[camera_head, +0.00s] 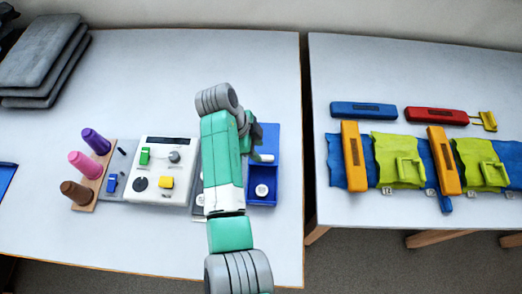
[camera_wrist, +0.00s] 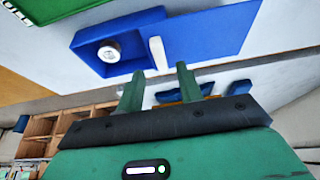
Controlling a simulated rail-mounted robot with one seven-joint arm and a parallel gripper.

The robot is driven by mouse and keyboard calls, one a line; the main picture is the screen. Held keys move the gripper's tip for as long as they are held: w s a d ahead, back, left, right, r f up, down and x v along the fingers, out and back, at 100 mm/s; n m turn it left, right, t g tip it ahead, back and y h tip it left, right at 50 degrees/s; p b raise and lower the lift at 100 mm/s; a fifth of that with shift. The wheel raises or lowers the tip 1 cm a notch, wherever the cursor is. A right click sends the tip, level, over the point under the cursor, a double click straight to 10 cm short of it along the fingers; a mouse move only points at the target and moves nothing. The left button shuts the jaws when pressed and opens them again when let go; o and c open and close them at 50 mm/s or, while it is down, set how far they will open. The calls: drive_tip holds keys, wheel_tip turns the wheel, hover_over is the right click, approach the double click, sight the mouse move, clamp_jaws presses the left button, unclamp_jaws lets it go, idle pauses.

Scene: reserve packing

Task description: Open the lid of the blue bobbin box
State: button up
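The blue bobbin box (camera_head: 265,172) stands on the left table, just right of my arm. Its compartment is uncovered and a round white bobbin (camera_head: 262,190) shows inside. A flat blue panel, seemingly its lid (camera_head: 271,138), extends from the box's far side, away from the compartment. In the wrist view the box (camera_wrist: 88,37), bobbin (camera_wrist: 109,52) and panel (camera_wrist: 215,32) show again. A white bar (camera_wrist: 158,53) sticks out near where box and panel meet. My gripper (camera_wrist: 158,85) is open and empty, its green fingertips close to the bar.
A white control panel (camera_head: 160,150) and a rack with purple, pink and brown cones (camera_head: 82,165) stand left of my arm. Grey pads (camera_head: 40,60) lie at the back left. The right table (camera_head: 350,70) holds coloured cases and cloths; a gap separates the tables.

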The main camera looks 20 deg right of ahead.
drive_tip(key=v, duration=0.3)
drive_tip(key=shift+a+r, duration=0.2)
drive_tip(key=shift+r, duration=0.15)
